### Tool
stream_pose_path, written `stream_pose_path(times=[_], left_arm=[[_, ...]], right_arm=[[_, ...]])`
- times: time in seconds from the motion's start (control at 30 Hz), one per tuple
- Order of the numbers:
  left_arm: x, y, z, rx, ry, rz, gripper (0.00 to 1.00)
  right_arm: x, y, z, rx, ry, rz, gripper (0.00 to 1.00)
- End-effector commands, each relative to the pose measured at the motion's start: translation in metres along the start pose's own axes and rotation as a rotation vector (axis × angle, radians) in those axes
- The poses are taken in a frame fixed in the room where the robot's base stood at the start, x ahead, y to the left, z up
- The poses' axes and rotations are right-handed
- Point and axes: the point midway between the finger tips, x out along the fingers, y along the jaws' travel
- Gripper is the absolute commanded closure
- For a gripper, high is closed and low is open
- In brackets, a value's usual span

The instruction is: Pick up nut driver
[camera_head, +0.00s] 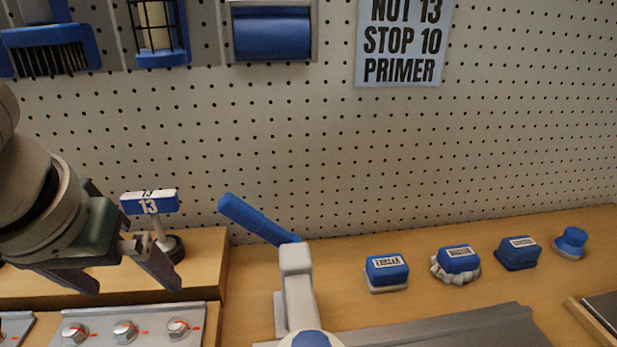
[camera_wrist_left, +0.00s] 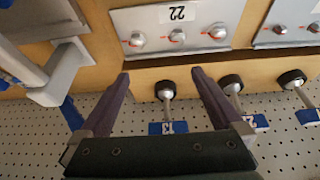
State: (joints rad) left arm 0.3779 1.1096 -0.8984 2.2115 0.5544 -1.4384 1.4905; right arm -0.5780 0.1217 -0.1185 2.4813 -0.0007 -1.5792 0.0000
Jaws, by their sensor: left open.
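The nut driver marked 13 (camera_head: 150,204) stands on a raised wooden ledge (camera_head: 205,262), with a blue and white T-shaped top, a grey shaft and a dark round foot. In the left wrist view the same nut driver (camera_wrist_left: 167,105) lies between my left fingers in the picture, its shaft apart from both. My left gripper (camera_head: 136,286) is open and empty; it also shows in the left wrist view (camera_wrist_left: 162,76). In the head view my gripper partly covers the ledge. Two similar drivers (camera_wrist_left: 235,100) (camera_wrist_left: 296,92) stand to the right in the wrist view. My right gripper is not seen.
A grey stand with a blue lever (camera_head: 258,219) is right of the ledge. Knob panels (camera_head: 125,328) lie in front of it. Several blue-topped blocks (camera_head: 387,270) line the bench at right. A sign (camera_head: 403,42) reading NUT 13, STOP 10, PRIMER hangs on the pegboard (camera_head: 300,140).

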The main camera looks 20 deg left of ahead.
Motion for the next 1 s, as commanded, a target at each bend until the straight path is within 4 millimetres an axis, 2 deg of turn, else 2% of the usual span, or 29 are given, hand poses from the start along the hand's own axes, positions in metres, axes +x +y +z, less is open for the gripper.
stream_pose_path(times=[0.17,0.4,0.67,1.0], left_arm=[[0.006,-0.004,-0.017,-0.019,0.005,-0.011,0.0],[0.023,-0.004,-0.058,-0.02,0.005,-0.009,0.0],[0.031,-0.004,-0.075,-0.015,0.002,-0.008,0.0],[0.048,-0.004,-0.115,-0.015,0.003,-0.006,0.0]], right_arm=[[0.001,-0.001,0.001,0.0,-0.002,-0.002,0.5],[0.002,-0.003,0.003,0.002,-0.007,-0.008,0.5],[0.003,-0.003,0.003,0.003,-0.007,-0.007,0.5],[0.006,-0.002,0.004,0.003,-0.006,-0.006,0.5]])
